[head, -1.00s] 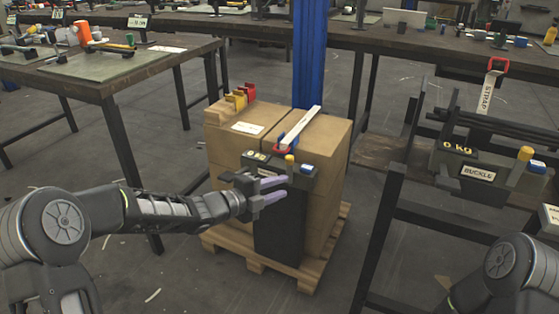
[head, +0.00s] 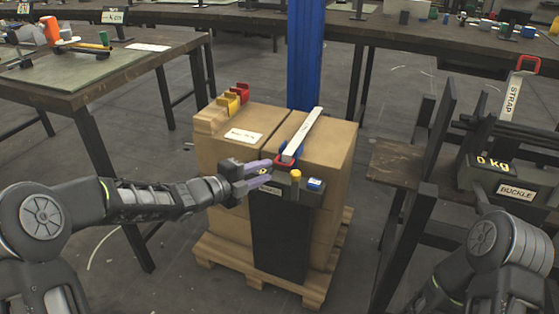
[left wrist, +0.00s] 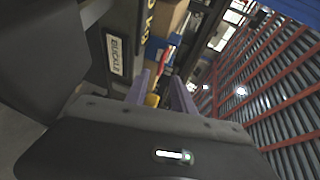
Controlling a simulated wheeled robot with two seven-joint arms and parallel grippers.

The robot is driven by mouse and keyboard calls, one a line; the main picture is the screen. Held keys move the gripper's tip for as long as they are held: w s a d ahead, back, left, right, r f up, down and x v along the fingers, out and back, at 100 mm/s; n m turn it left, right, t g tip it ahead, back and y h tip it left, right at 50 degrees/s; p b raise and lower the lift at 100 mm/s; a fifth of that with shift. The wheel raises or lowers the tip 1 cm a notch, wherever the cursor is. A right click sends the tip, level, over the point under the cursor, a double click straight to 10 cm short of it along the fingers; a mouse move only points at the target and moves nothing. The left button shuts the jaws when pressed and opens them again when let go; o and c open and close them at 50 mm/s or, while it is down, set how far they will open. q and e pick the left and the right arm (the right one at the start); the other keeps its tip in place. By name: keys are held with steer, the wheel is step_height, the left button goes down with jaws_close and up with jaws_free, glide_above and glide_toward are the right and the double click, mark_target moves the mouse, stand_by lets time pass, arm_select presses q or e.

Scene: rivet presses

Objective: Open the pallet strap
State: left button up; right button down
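The pallet strap (head: 303,133) is a pale band with a red-framed end, lying over the top of the cardboard boxes (head: 325,150). Its red end is at the dark buckle unit (head: 288,191), which has a yellow knob (head: 296,176) and a blue button (head: 315,184) on the front of the load. My left gripper (head: 269,173) is open, its two purple fingers apart, at the left of the buckle unit and overlapping it in the picture; contact cannot be told. The left wrist view shows the empty fingers (left wrist: 162,92) and a BUCKLE label (left wrist: 116,54). My right gripper is outside the view.
The boxes stand on a wooden pallet (head: 235,257) before a blue post (head: 305,65). Yellow and red pieces (head: 236,98) sit on the left box. A bench at right carries a BUCKLE-labelled unit (head: 490,172) and an upright STRAP (head: 516,92). Another table (head: 100,80) is at left.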

mark_target(282, 165)
arm_select(q)
steer(key=shift+d, duration=0.1)
steer(key=b+x, duration=0.1)
steer(key=x, duration=0.5)
steer(key=shift+w+d+f+b, duration=0.15)
steer(key=shift+w+f+b, duration=0.05)
steer(key=shift+w+b, duration=0.1)
steer(key=shift+w+d, duration=0.35)
jaws_close()
steer(key=shift+f, duration=0.1)
